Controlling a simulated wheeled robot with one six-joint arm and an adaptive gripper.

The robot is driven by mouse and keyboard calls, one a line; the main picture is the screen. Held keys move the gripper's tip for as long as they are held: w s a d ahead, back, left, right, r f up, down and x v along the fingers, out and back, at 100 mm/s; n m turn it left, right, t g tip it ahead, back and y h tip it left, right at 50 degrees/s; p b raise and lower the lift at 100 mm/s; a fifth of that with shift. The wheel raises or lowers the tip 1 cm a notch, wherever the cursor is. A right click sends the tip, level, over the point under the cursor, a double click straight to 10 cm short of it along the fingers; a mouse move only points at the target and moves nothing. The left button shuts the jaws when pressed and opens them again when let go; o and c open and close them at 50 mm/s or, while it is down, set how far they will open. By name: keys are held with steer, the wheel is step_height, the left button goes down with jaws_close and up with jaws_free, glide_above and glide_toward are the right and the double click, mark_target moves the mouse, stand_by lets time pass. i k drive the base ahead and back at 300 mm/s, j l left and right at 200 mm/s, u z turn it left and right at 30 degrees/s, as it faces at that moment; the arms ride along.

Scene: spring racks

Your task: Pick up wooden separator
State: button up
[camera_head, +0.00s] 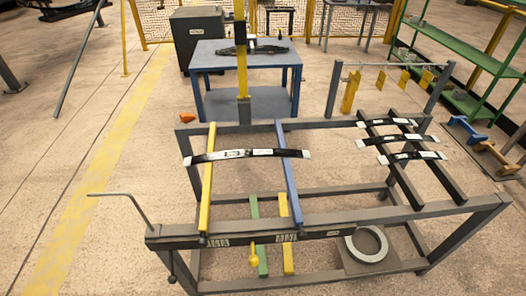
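No bar is plainly wooden, so I cannot tell which piece is the wooden separator. On the grey metal rack (345,220), a yellow bar (207,185) and a blue bar (290,180) run front to back at the upper level. A dark leaf spring (245,154) with pale ends lies across both. A green bar (255,212) and a shorter yellow bar (287,210) lie lower in the rack. My gripper is not in view.
Several shorter leaf springs (402,139) lie on dark rails at the rack's right. A bent rod (125,193) sticks out front left. A blue table (247,62) stands behind, green shelves (465,60) at back right.

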mark_target(507, 169)
steer(key=i+l+z, duration=0.25)
steer(key=i+l, duration=0.2)
steer(key=l, duration=0.2)
steer(key=i+l+z, duration=0.25)
steer(key=i+l, duration=0.2)
steer(key=l, duration=0.15)
